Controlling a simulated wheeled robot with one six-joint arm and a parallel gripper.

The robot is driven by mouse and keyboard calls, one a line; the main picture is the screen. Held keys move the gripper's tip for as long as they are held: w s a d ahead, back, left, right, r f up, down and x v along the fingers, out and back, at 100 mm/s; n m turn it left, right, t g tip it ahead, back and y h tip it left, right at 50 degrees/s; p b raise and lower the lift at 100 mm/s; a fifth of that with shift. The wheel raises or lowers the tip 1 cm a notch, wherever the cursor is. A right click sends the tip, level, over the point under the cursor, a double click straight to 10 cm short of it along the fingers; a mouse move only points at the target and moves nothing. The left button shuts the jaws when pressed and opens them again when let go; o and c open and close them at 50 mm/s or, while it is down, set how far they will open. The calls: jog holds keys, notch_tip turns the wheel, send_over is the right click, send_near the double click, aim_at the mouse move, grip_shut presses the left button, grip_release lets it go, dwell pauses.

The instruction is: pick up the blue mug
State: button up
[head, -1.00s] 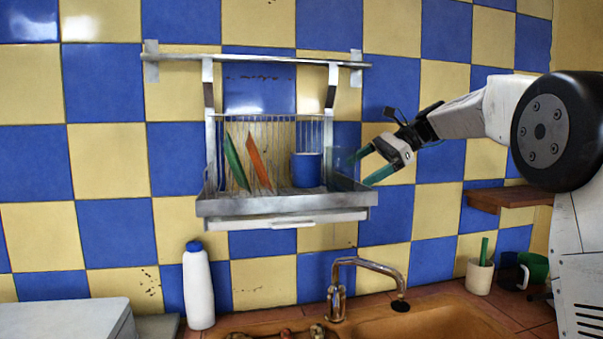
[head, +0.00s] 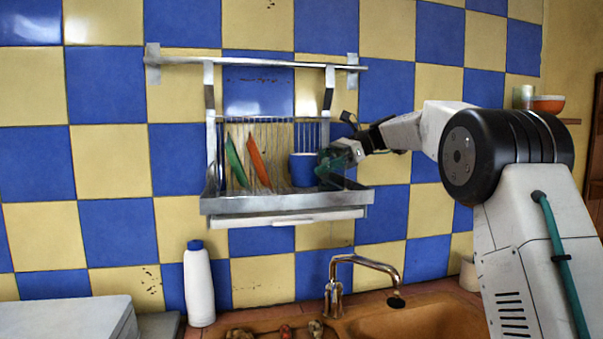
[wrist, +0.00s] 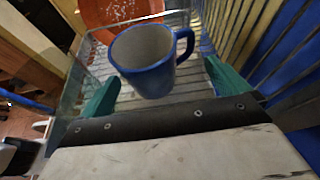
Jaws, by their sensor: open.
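The blue mug (head: 303,169) stands upright in the right part of the wall-mounted metal dish rack (head: 285,204). In the wrist view the mug (wrist: 150,70) shows its pale inside, with its handle to the right. My gripper (head: 326,160) is at the right end of the rack, beside the mug. In the wrist view my gripper (wrist: 160,92) is open, its green fingers apart on either side of the mug's near side. The mug does not look gripped. In the head view the fingers are partly hidden.
A green plate (head: 236,160) and an orange plate (head: 259,160) lean in the rack left of the mug. Rack wires stand close to my right finger in the wrist view. Below are a white bottle (head: 199,285) and a tap (head: 340,280) over the sink.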

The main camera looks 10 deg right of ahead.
aim_at(304, 170)
jog(key=x, duration=0.4)
jog(key=shift+a+f, duration=0.1)
jog(key=shift+a, duration=0.05)
jog(key=c, duration=0.8)
